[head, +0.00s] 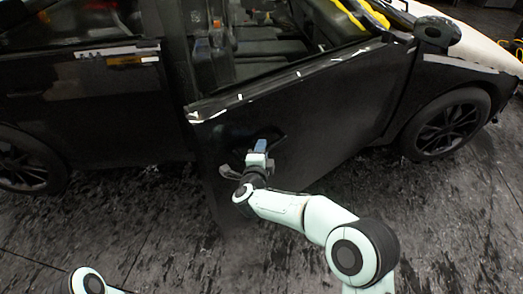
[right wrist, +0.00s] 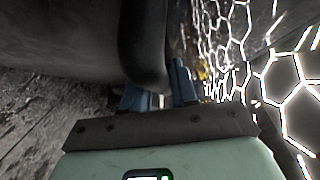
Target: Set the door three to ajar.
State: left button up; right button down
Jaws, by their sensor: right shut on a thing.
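The black car's front door (head: 335,115) stands out from the body, its rear edge swung toward me and a gap showing beside the rear door (head: 90,110). I cannot tell from a label which door is three. My right gripper (head: 260,147) is at this front door's handle. In the right wrist view, the fingers of my right gripper (right wrist: 160,88) are shut on the dark curved door handle (right wrist: 143,45). The gripper hides part of the handle in the head view. Of my left arm only a link shows at the bottom left; its gripper is out of view.
The car's front wheel (head: 447,125) is at the right and its rear wheel (head: 25,160) at the left. A side mirror (head: 437,32) sticks out at the upper right. The dark, streaked floor (head: 130,225) in front of the car is clear.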

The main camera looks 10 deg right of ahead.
jog(key=shift+d, duration=0.1)
jog(key=c, duration=1)
grip_release()
pick_arm(q)
jog(key=shift+s+d+r+g+p, duration=0.35)
jog(key=shift+s+r+p, duration=0.2)
jog(key=shift+s, duration=0.25)
pick_arm(e)
jog(key=v, duration=1.3)
jog(key=shift+s, duration=0.15)
pick_arm(q)
jog(key=shift+r, duration=0.1)
